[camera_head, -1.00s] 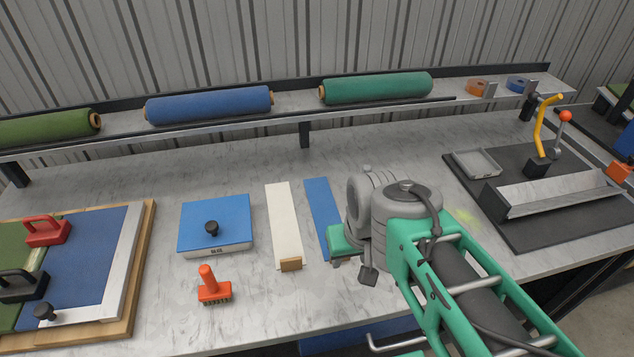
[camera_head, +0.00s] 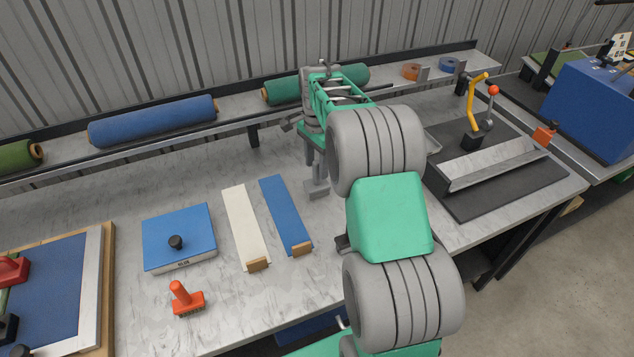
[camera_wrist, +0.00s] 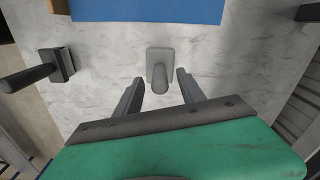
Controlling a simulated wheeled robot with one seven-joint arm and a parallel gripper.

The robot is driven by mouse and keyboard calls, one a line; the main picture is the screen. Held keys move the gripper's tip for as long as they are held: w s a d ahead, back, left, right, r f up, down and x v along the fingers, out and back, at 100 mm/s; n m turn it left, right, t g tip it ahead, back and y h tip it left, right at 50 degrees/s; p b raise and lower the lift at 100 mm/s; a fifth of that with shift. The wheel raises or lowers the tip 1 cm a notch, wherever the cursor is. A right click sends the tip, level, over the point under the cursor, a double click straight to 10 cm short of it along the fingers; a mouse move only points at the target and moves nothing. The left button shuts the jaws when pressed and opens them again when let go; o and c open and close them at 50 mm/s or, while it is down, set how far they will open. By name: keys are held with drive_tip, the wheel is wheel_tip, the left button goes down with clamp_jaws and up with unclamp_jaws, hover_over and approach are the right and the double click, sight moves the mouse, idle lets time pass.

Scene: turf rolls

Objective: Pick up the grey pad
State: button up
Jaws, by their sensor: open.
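The grey pad (camera_head: 316,190) is a small light-grey block on the marble-look bench, right of the blue strip (camera_head: 286,215) in the head view. In the wrist view the grey pad (camera_wrist: 160,55) lies flat, with a rounded grey handle rising towards the camera. My gripper (camera_wrist: 160,80) is open above it. Its two dark fingers stand on either side of the handle's near end in that picture, with clear gaps and no contact visible. In the head view my arm reaches over the bench and hides much of the gripper.
A dark block with a handle (camera_wrist: 55,66) is left of the pad in the wrist view. The white strip (camera_head: 245,225), blue box (camera_head: 180,235) and orange brush (camera_head: 186,298) lie further left. Rolls, including a green one (camera_head: 283,91), lie on the rear rack.

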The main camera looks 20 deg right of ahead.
sight(316, 173)
wheel_tip(316, 173, down, 4)
drive_tip(key=shift+r+p, duration=0.1)
drive_tip(key=shift+p, duration=0.25)
drive_tip(key=shift+a, duration=0.1)
drive_tip(key=shift+c, duration=0.6)
clamp_jaws()
